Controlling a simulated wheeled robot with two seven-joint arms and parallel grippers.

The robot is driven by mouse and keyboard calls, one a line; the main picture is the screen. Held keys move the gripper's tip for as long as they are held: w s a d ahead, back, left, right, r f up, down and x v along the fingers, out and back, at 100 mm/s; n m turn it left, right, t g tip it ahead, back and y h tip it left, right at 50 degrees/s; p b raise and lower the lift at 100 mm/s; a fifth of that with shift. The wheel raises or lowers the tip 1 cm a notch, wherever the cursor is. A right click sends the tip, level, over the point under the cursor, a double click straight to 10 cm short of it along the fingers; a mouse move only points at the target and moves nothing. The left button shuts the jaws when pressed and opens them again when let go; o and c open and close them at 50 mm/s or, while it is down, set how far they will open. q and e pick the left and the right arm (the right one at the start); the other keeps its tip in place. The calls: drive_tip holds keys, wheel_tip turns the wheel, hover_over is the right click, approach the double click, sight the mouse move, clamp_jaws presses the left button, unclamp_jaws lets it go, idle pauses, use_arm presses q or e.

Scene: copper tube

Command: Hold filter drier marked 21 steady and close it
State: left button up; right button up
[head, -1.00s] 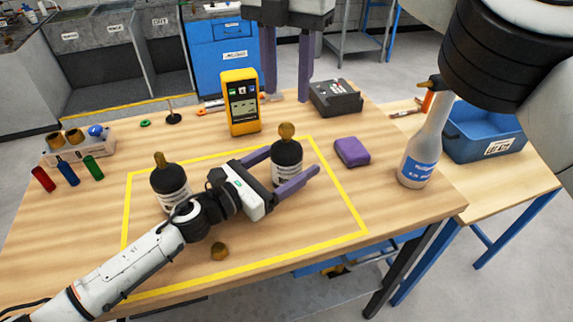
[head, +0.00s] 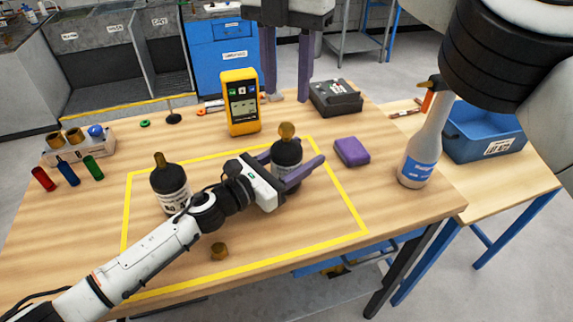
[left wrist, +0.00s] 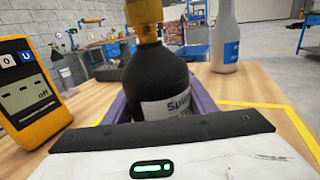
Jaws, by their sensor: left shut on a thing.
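Two black filter driers with white labels stand upright inside the yellow outline. The left drier (head: 171,187) has a narrow brass neck. The right drier (head: 287,150) has a rounder brass top. I cannot read a number 21 on either. My left gripper (head: 291,168) is shut around the right drier's body; the drier also shows in the left wrist view (left wrist: 158,83), its label only partly visible. A small brass cap (head: 219,251) lies on the table near the front. My right gripper (head: 288,98) hangs open and empty above the table's far edge.
A yellow meter (head: 240,103) stands behind the driers, with a dark box (head: 335,98) to its right. A purple block (head: 352,152) and a spray bottle (head: 424,145) are at right. Several coloured pieces and a rack (head: 78,147) are at left.

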drive_tip(key=n, duration=0.3)
drive_tip(key=shift+n, duration=0.4)
drive_tip(key=n, duration=1)
drive_tip(key=shift+n, duration=0.3)
drive_tip(key=n, duration=1.2)
drive_tip(key=shift+n, duration=0.4)
drive_tip(key=n, duration=1.2)
drive_tip(key=shift+n, duration=0.3)
drive_tip(key=n, duration=0.5)
